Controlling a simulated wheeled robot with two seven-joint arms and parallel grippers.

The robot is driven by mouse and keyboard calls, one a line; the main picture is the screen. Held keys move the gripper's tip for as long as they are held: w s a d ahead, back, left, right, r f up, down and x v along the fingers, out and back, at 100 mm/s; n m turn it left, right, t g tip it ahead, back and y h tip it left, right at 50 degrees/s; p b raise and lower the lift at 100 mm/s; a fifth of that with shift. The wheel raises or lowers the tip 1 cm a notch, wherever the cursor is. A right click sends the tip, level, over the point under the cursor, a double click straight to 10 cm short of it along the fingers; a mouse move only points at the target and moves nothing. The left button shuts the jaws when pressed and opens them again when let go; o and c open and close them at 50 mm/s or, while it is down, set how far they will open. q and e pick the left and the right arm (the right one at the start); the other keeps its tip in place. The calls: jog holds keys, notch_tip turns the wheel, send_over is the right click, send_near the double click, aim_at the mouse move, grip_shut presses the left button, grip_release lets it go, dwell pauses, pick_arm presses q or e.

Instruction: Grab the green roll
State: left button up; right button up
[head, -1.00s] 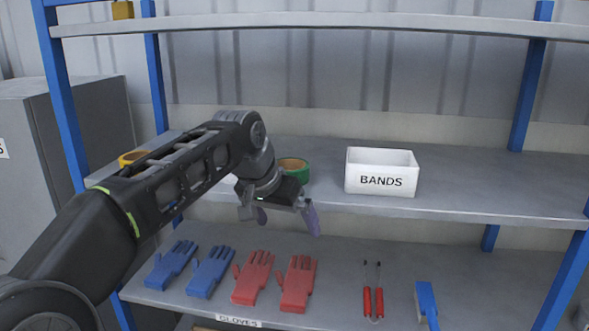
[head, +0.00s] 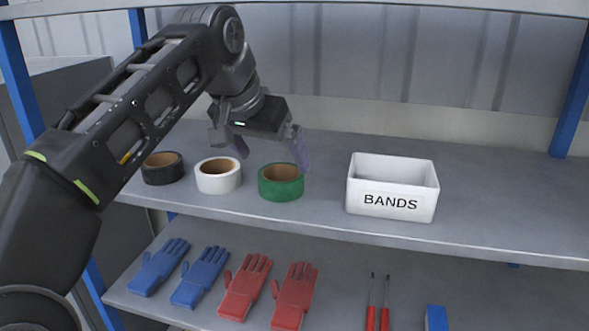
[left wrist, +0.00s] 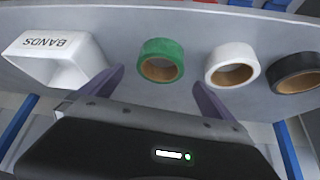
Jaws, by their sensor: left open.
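The green roll (head: 281,183) sits on the middle shelf, between a white roll and the white BANDS box. It also shows in the left wrist view (left wrist: 161,60), ahead of the fingers and between their lines. My left gripper (head: 270,150) is open and empty, just above and behind the green roll in the head view, with its purple fingers (left wrist: 158,88) pointing toward the shelf. The fingers look apart from the roll. My right gripper is not in view.
A white roll (head: 218,176) and a black roll (head: 162,169) stand left of the green one. The BANDS box (head: 392,187) stands to its right. Blue gloves (head: 200,276), red gloves (head: 293,296) and red-handled tools (head: 378,305) lie on the lower shelf (head: 450,280).

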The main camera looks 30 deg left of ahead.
aim_at(280, 173)
pick_arm(q)
jog(key=shift+w+r, duration=0.1)
jog(key=shift+w, duration=0.05)
jog(key=shift+s+r, duration=0.1)
jog(key=shift+s, duration=0.35)
jog(key=shift+b+x, duration=0.85)
jog(key=shift+x, duration=0.6)
jog(key=shift+w+r, duration=0.1)
jog(key=shift+w+f+p, duration=0.3)
jog(key=shift+f, duration=0.1)
jog(key=x, duration=0.4)
jog(key=shift+f+p, duration=0.1)
jog(key=shift+p, duration=0.3)
